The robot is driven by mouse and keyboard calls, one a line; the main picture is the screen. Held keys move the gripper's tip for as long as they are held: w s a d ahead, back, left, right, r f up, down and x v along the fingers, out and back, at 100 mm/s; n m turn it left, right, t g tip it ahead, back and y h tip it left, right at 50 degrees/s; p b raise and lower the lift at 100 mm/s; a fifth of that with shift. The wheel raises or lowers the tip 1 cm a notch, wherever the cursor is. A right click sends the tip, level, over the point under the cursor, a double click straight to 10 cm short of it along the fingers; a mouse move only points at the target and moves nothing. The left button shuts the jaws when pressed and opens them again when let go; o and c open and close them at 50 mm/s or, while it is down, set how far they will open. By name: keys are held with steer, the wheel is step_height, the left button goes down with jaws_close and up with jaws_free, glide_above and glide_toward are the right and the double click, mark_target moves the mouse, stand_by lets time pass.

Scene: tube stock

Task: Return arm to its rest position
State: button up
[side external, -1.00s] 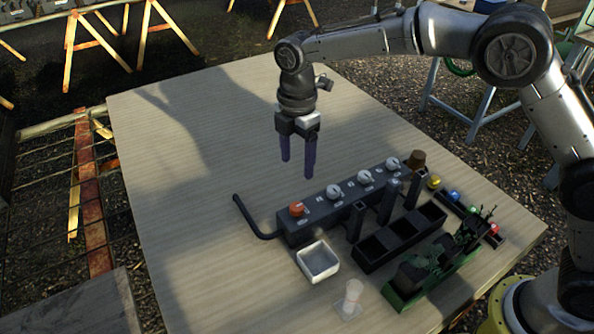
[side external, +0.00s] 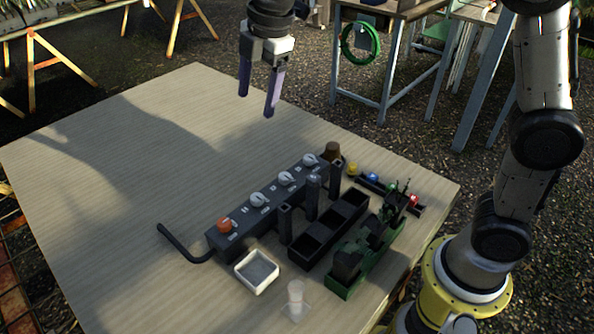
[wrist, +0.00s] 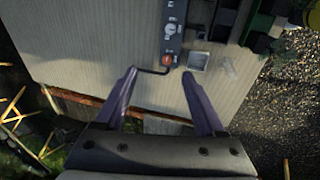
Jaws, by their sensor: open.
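My gripper (side external: 257,99) hangs above the far part of the wooden table (side external: 130,150) in the side view, fingers pointing down. Its two purple fingers are apart, with nothing between them. In the wrist view my gripper (wrist: 158,95) is also open and empty, with the table (wrist: 90,45) beneath it. The gripper is clear of everything on the table. My arm rises from its yellow base at the right; its upper part is outside the side view.
A dark control box (side external: 270,205) with knobs, a black compartment tray (side external: 330,232), a green fixture (side external: 365,255), a white square dish (side external: 257,271) and a clear cup (side external: 296,296) stand on the table's near right. Small coloured items (side external: 373,177) sit behind. The table's left is clear.

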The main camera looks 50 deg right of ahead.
steer(key=s+d+r+m+t, duration=0.1)
steer(key=s+d+r+m, duration=0.1)
steer(key=s+d+m, duration=0.45)
steer(key=s+d+r+m+t, duration=0.1)
steer(key=s+d+r, duration=0.15)
steer(key=s, duration=0.75)
steer(key=s+d+f+m, duration=0.2)
steer(key=s+f+m, duration=0.7)
steer(key=s+m, duration=0.1)
steer(key=shift+s+d+f+t+h, duration=0.2)
steer(key=shift+f+t+h, duration=0.05)
steer(key=shift+t+h, duration=0.15)
